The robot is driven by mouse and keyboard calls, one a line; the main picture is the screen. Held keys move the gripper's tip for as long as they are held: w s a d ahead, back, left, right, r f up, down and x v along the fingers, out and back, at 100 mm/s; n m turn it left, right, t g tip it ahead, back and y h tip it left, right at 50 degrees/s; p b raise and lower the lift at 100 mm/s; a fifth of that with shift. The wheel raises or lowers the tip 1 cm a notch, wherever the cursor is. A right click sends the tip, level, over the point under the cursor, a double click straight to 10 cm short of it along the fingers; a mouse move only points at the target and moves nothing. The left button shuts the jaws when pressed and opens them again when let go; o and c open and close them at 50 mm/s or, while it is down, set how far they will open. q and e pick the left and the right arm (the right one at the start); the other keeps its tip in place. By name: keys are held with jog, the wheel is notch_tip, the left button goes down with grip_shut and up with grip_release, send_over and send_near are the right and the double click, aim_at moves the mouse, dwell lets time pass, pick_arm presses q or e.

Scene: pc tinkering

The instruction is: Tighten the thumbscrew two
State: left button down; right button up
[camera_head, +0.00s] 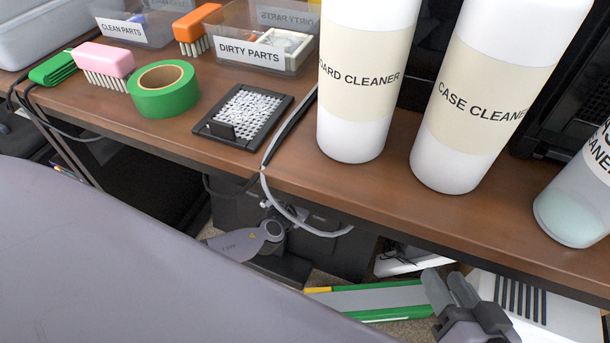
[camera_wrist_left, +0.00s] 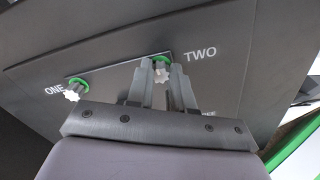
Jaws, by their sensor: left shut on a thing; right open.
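In the left wrist view, thumbscrew two (camera_wrist_left: 162,75) is a pale lobed knob with a green ring behind it, on a dark panel (camera_wrist_left: 225,85) beside the white label TWO. My left gripper (camera_wrist_left: 160,67) has one finger on each side of this knob and is shut on it. Thumbscrew one (camera_wrist_left: 75,91), of the same look, sits to the left beside the label ONE. A third label below is mostly hidden by my gripper. My right gripper (camera_head: 451,286) is open and empty at the lower right of the head view, below the bench edge.
The brown bench (camera_head: 180,133) carries two large white cleaner bottles (camera_head: 360,130), a roll of green tape (camera_head: 163,92), a black tray (camera_head: 242,112), brushes and labelled parts bins (camera_head: 262,62). A grey cable (camera_head: 288,130) hangs over its front edge.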

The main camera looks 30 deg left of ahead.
pick_arm(q)
jog(key=c, duration=1.1)
grip_release()
jog(key=shift+b, duration=0.35)
jog(key=p+v, duration=0.3)
jog(key=v, duration=0.3)
jog(key=shift+p, duration=0.35)
